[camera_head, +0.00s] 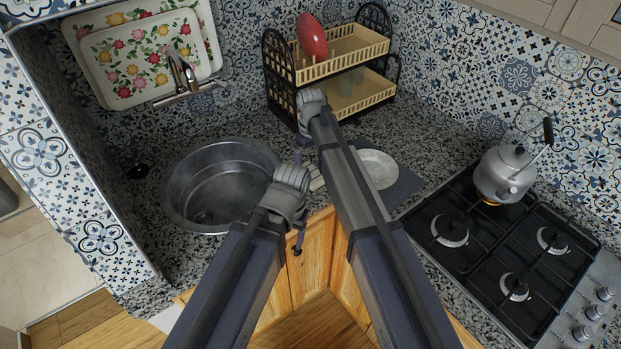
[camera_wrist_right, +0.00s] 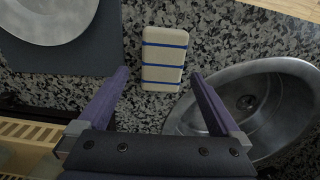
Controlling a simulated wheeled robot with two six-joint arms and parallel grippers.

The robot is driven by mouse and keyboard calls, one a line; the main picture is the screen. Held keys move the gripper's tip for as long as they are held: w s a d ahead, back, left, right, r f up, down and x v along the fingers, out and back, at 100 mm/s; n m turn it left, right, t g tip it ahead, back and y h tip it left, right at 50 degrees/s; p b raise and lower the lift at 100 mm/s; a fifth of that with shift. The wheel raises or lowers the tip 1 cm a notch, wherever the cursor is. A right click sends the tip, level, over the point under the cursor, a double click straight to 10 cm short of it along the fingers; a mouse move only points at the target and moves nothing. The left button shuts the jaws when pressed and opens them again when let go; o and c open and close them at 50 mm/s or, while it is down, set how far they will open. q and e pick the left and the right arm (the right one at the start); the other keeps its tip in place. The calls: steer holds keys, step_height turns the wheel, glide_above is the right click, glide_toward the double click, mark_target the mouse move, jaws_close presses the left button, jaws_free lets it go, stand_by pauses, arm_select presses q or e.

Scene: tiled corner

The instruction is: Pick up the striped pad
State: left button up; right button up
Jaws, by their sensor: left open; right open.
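The striped pad (camera_wrist_right: 165,58) is a cream rounded block with blue stripes lying on the speckled counter in the right wrist view. In the head view only a pale sliver of it (camera_head: 317,179) shows between my arms. My right gripper (camera_wrist_right: 160,80) is open, with one purple finger on either side of the pad's near end in the picture; nothing is held. I cannot tell its height above the counter. My left gripper (camera_head: 300,202) is open and empty near the counter's front edge, beside the sink.
A round steel sink (camera_head: 179,203) lies left of the pad. A pale plate (camera_head: 378,168) on a dark mat (camera_head: 408,184) lies right of it. A dish rack (camera_head: 345,55) with a red plate (camera_head: 312,37) stands behind. A kettle (camera_head: 497,178) sits on the gas hob (camera_head: 470,265).

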mark_target(311, 172)
steer(key=shift+s+f+b, duration=0.15)
steer(key=shift+f+b, duration=1.2)
steer(key=shift+s+f+b, duration=0.1)
steer(key=shift+f+b, duration=1.2)
steer(key=shift+r, duration=0.1)
steer(key=c, duration=1.2)
